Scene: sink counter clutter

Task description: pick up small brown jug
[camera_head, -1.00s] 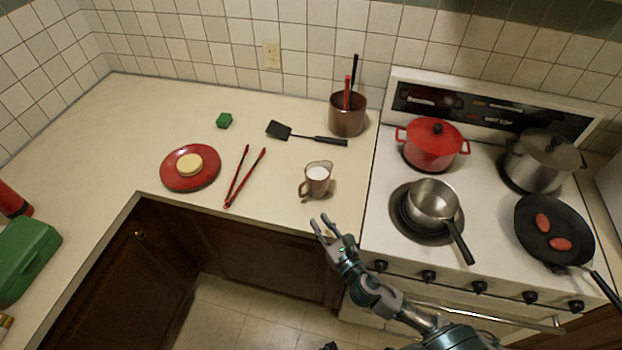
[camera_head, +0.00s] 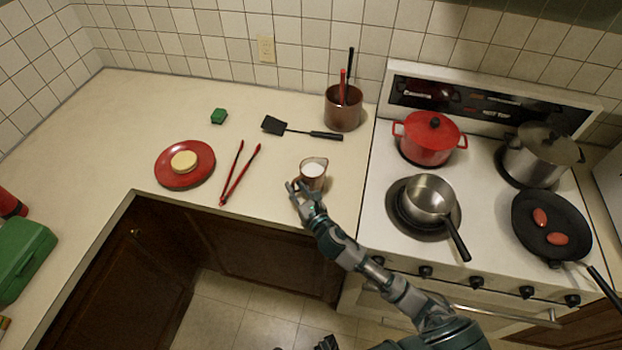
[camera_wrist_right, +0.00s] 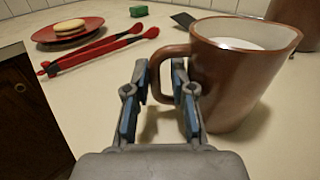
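The small brown jug (camera_head: 313,174) stands upright on the counter near its front edge, left of the stove, with white contents. In the right wrist view the jug (camera_wrist_right: 238,80) fills the right side, its handle (camera_wrist_right: 168,72) pointing left. My right gripper (camera_head: 298,187) is at the jug's handle side. In the wrist view its open fingers (camera_wrist_right: 158,85) reach toward the handle, one on either side of its lower part; I cannot tell whether they touch it. My left gripper does not show clearly.
Red tongs (camera_head: 240,174) and a red plate (camera_head: 172,181) with a round bun-like item (camera_head: 184,161) lie left of the jug. A black spatula (camera_head: 300,131) and a brown utensil pot (camera_head: 342,111) are behind. The stove with a saucepan (camera_head: 430,196) is right.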

